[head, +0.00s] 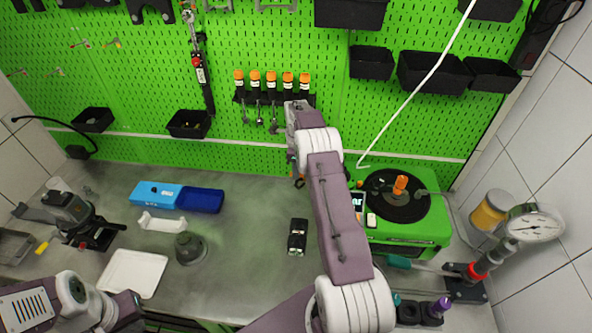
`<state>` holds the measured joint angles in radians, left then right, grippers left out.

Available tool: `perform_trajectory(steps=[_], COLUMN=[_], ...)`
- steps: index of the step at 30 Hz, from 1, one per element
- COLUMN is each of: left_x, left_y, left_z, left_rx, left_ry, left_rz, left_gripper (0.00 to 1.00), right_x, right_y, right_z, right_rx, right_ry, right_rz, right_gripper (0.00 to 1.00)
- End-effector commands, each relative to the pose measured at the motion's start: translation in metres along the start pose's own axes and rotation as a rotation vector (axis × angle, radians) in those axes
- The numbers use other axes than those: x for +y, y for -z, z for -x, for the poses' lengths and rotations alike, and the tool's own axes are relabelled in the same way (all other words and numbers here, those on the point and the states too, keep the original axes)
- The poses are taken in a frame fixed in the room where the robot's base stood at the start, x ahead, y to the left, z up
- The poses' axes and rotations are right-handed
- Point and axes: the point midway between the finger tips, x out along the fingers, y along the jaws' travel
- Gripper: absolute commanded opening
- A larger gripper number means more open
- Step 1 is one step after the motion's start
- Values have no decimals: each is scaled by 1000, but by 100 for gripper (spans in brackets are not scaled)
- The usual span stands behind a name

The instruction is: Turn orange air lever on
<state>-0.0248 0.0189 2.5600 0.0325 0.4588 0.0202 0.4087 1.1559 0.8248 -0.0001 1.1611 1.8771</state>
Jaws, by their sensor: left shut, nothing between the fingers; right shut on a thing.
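My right arm reaches up over the bench to the green pegboard wall. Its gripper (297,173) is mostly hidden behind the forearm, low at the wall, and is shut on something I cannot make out. My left gripper (130,303) is at the lower left, shut and empty above the bench's front, far from the orange part.
A green box (415,238) with a black disc and orange knob stands right of my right arm. A pressure gauge (536,226) is at the far right. A blue case (160,194), white tray (133,273) and black device (297,236) lie on the bench.

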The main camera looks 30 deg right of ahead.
Motion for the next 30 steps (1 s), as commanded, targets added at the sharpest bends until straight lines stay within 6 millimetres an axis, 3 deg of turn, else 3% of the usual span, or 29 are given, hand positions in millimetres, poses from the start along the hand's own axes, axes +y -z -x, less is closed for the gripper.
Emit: perform_trajectory(steps=[3, 4, 6, 17, 23, 27, 30], left_x=[0, 0, 0, 0, 0, 0, 0], left_y=[0, 0, 0, 0, -2, -2, -2], left_z=[0, 0, 0, -4, -20, -19, -18], left_rx=[0, 0, 0, 0, 0, 0, 0], left_ry=[0, 0, 0, 0, 0, 0, 0], left_rz=[0, 0, 0, 0, 0, 0, 0], left_gripper=[0, 0, 0, 0, 0, 0, 0], right_x=[-2, -2, -2, -1, -2, -2, -2], right_y=[1, 1, 1, 0, 1, 1, 2], right_z=[2, 2, 2, 4, 44, 74, 87], right_rx=[0, 0, 0, -1, -2, -2, -1], right_ry=[6, 6, 6, 3, 8, 7, 4], right_rz=[-2, -2, -2, 0, -1, -1, -2], right_gripper=[0, 19, 38, 38, 38, 38, 38])
